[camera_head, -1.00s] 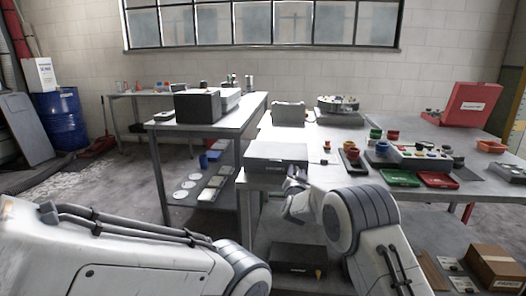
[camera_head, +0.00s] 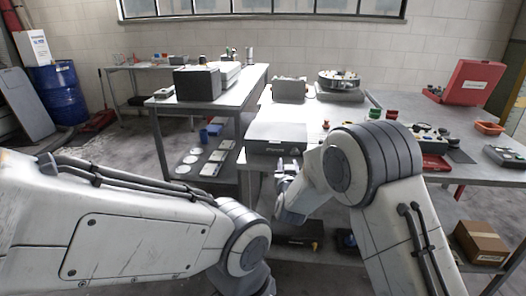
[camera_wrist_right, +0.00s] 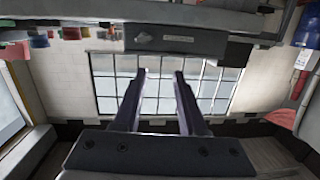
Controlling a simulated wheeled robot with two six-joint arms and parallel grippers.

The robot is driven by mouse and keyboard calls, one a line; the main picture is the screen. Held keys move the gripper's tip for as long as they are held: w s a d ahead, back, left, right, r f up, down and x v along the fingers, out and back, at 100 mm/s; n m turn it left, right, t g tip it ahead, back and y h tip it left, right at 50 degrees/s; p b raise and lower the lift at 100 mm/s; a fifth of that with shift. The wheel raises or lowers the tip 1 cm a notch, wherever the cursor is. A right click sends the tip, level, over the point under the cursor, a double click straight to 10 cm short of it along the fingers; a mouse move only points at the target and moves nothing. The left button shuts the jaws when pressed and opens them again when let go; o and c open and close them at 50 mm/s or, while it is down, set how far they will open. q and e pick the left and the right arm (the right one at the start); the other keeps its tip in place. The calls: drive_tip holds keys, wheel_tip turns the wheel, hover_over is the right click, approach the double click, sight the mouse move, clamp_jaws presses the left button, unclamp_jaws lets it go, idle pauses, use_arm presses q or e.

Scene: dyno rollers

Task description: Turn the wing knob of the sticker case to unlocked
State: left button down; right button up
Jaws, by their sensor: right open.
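The sticker case appears to be the flat grey case (camera_head: 276,138) at the table's near left corner, with a small, unreadable label on its dark front. In the right wrist view, which is upside down, the dark case front (camera_wrist_right: 205,43) is at the top. A small grey wing knob (camera_wrist_right: 143,38) sits beside the pale label; its exact setting is too small to tell. My right gripper (camera_head: 283,167) is just in front of and below the case, apart from it. Its two fingers (camera_wrist_right: 158,78) are spread and empty. My left arm reaches in, but its gripper is out of view.
The table (camera_head: 400,180) carries red and green cups, an open red case (camera_head: 468,84) and an orange tray (camera_head: 490,128) at right. A second bench (camera_head: 215,95) stands left, beyond a gap. A cardboard box (camera_head: 480,243) and dark boxes lie low under the table.

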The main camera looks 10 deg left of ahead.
use_arm(q)
wheel_tip(320, 180, up, 12)
drive_tip(key=p, duration=1.1)
use_arm(e)
drive_tip(key=s+a+r+n+g+y, duration=0.3)
drive_tip(key=s+a+r+g, duration=0.2)
drive_tip(key=s, duration=1.1)
wheel_tip(320, 180, up, 6)
drive_tip(key=g, duration=0.3)
drive_tip(key=shift+s+a, duration=0.2)
drive_tip(key=shift+s, duration=0.05)
drive_tip(key=shift+r, duration=0.1)
